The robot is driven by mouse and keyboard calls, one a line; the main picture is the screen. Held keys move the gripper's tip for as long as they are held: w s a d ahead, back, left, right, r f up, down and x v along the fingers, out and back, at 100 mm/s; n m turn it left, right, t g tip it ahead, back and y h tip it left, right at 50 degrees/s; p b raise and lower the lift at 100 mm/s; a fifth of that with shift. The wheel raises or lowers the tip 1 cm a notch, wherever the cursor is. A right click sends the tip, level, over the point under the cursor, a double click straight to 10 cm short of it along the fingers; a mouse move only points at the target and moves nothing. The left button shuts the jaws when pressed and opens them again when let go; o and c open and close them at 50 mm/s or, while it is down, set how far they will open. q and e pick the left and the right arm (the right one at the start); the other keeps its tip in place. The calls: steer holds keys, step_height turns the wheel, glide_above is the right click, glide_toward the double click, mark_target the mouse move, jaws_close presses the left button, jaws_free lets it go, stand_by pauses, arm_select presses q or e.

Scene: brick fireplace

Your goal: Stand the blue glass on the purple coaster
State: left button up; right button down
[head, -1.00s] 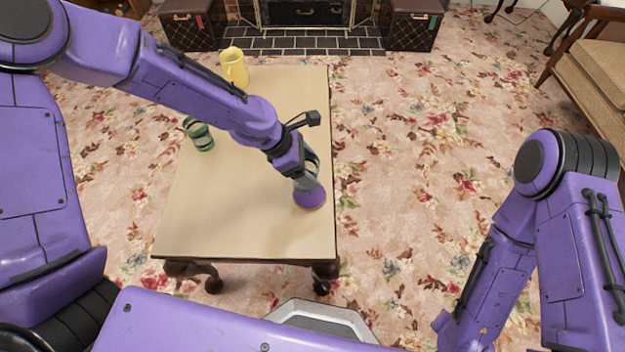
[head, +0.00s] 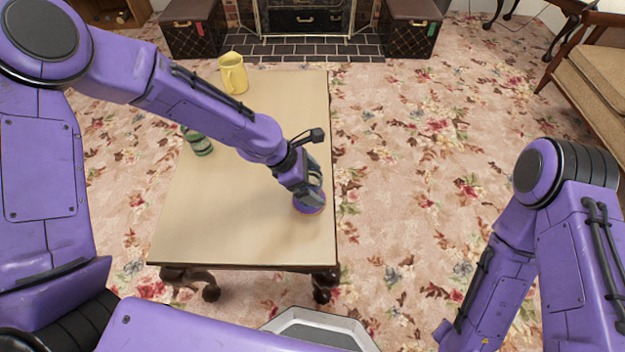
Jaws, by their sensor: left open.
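The purple coaster (head: 309,211) lies flat near the right edge of the table, partly covered by my left gripper. My left gripper (head: 314,189) is open and low over the coaster. A grey-blue shape that looks like the blue glass (head: 311,199) shows at its fingers, over the coaster. The fingers hide much of it, so I cannot tell for sure whether its base rests on the coaster. My right gripper is not in view; only the right arm shows at the right.
The wooden table (head: 225,225) has a clear front half. A green banded glass (head: 201,146) stands at its left edge, partly behind my left arm. Floral carpet lies to the right.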

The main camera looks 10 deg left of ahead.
arm_select(q)
steer(key=p+v, duration=0.4)
steer(key=v, duration=0.8)
steer(key=shift+p, duration=0.3)
